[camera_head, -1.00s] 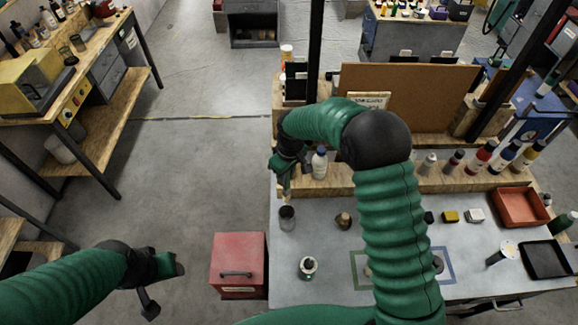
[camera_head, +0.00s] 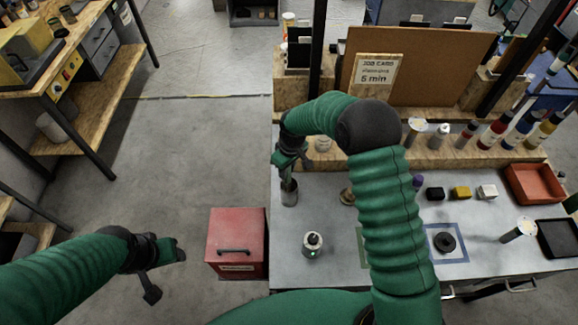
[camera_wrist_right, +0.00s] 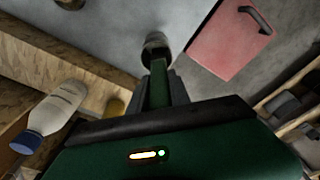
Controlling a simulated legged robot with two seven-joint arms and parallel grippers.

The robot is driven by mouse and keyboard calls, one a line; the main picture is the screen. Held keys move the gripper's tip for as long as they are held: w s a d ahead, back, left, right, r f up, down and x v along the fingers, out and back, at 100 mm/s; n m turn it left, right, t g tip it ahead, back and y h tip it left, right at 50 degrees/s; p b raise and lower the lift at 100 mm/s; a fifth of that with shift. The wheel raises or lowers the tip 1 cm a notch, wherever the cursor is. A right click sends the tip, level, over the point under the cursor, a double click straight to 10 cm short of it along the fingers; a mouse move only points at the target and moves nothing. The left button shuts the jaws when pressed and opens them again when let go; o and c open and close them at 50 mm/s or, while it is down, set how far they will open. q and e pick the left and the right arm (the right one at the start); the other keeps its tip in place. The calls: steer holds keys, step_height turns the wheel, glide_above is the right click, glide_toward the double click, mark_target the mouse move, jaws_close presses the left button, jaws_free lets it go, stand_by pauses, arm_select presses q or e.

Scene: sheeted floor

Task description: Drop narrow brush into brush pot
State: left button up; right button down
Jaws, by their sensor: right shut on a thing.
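The brush pot (camera_head: 289,194) is a small dark grey cylinder standing upright near the table's left edge. It also shows in the right wrist view (camera_wrist_right: 156,48), just beyond my fingertips. My right gripper (camera_head: 287,167) is directly above the pot and shut on the narrow brush, pointing down. The brush is mostly hidden by the fingers and is hard to make out; I cannot tell how far it reaches into the pot. My right gripper's fingers show in the wrist view (camera_wrist_right: 160,82). My left gripper (camera_head: 176,256) hangs over the floor at left, away from the table; its jaw state is unclear.
A red box (camera_head: 237,240) stands left of the table. A white bottle with a blue cap (camera_wrist_right: 50,115) is close to my right gripper. Several paint bottles line the wooden ledge (camera_head: 440,157).

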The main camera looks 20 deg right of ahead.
mark_target(289, 175)
steer(key=f, duration=0.1)
steer(key=f+b, duration=0.1)
steer(key=shift+a+f, duration=0.2)
steer(key=shift+f, duration=0.1)
steer(key=shift+d+f, duration=0.1)
steer(key=shift+f, duration=0.2)
steer(key=shift+d+f+b, duration=0.1)
steer(key=shift+d+b, duration=0.05)
steer(key=shift+b, duration=0.15)
steer(key=shift+d, duration=0.4)
steer(key=c, duration=1.5)
jaws_free()
steer(key=shift+c, duration=0.2)
steer(key=shift+o, duration=1.3)
steer(key=shift+a, duration=0.15)
steer(key=shift+o, duration=0.8)
steer(key=shift+a, duration=0.3)
steer(key=shift+d, duration=0.3)
